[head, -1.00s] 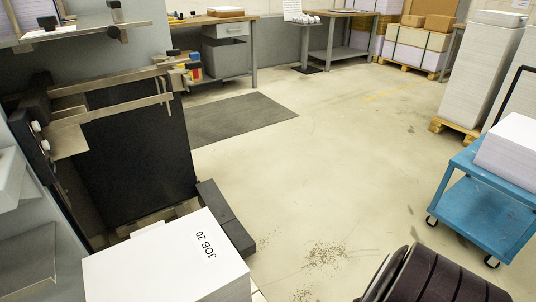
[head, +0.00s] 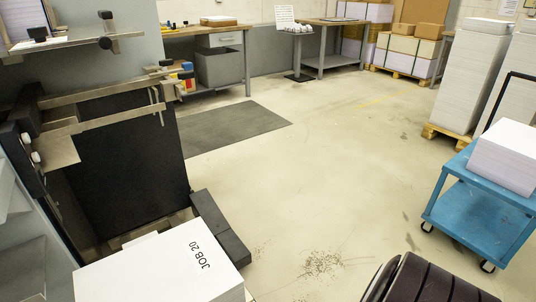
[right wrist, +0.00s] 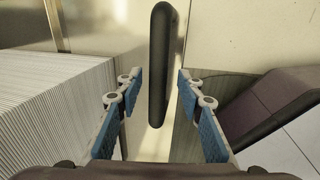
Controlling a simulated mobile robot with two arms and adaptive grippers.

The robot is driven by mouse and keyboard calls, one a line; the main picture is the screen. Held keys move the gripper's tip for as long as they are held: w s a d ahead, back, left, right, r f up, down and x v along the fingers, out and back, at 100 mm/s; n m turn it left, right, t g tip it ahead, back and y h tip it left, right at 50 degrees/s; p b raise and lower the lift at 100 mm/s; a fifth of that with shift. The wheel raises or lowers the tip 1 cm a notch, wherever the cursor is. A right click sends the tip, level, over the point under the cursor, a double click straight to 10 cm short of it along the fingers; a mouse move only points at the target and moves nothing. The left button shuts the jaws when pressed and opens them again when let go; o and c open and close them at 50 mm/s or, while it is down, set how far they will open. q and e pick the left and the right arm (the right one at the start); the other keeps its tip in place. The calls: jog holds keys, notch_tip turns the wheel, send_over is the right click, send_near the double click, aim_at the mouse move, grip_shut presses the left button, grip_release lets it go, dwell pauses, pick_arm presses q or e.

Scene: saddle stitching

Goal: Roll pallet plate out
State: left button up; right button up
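A white paper stack marked JOB 20 (head: 165,265) stands at the lower left in the head view, in front of the machine's dark upright panel (head: 125,155). A black block (head: 220,228) lies along its right side. The pallet plate under the stack cannot be made out. In the right wrist view a dark rounded bar (right wrist: 158,65) reaches down between the blue-padded fingers of my right gripper (right wrist: 155,110). These fingers are open, with a gap on both sides of the bar. Layered paper edges (right wrist: 60,110) show to their left. My left gripper is not in view.
A blue cart (head: 475,210) with a white paper stack (head: 505,155) stands at the right. Tall paper stacks (head: 470,75) on a pallet stand behind it. A grey mat (head: 232,125) lies near the workbenches (head: 200,30). The middle floor is clear.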

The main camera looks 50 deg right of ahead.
notch_tip(320, 180, up, 11)
jog(key=s, duration=0.2)
jog(key=shift+a+r, duration=0.15)
jog(key=shift+a, duration=0.15)
jog(key=shift+s+a, duration=0.1)
dwell(0.6)
